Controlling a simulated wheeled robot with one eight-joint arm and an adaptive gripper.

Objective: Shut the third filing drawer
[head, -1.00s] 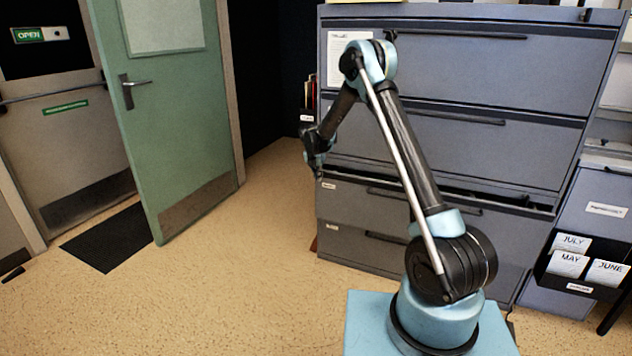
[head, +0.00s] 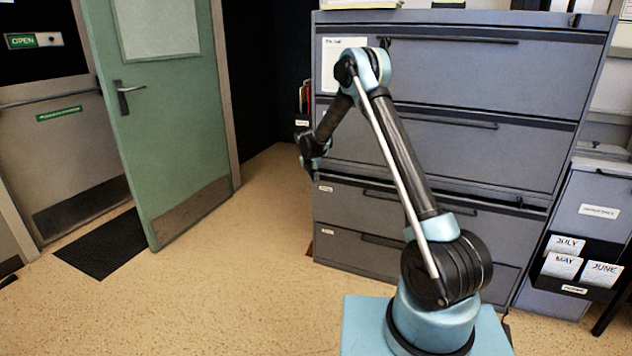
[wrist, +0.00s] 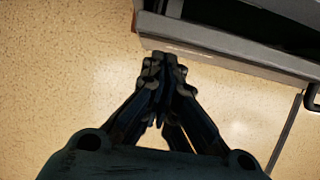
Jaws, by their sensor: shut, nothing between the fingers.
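The grey filing cabinet (head: 468,75) has wide drawers stacked one above another. The third drawer (head: 345,203), counted from the top, stands slightly proud, with a narrow dark gap along its top edge. In the wrist view, the drawer's front (wrist: 235,58) runs across the upper right, with a dark opening behind it. My gripper (wrist: 166,62) is shut and empty, its fingertips at the lower edge of that front near its left end. I cannot tell whether they touch it. In the head view, my arm hides part of the drawer and its handle.
A green door (head: 165,110) stands ajar at the left, beside a dark mat (head: 105,243). A grey bin-like unit (head: 598,197) with month cards (head: 562,265) stands right of the cabinet. The speckled floor left of the cabinet is clear.

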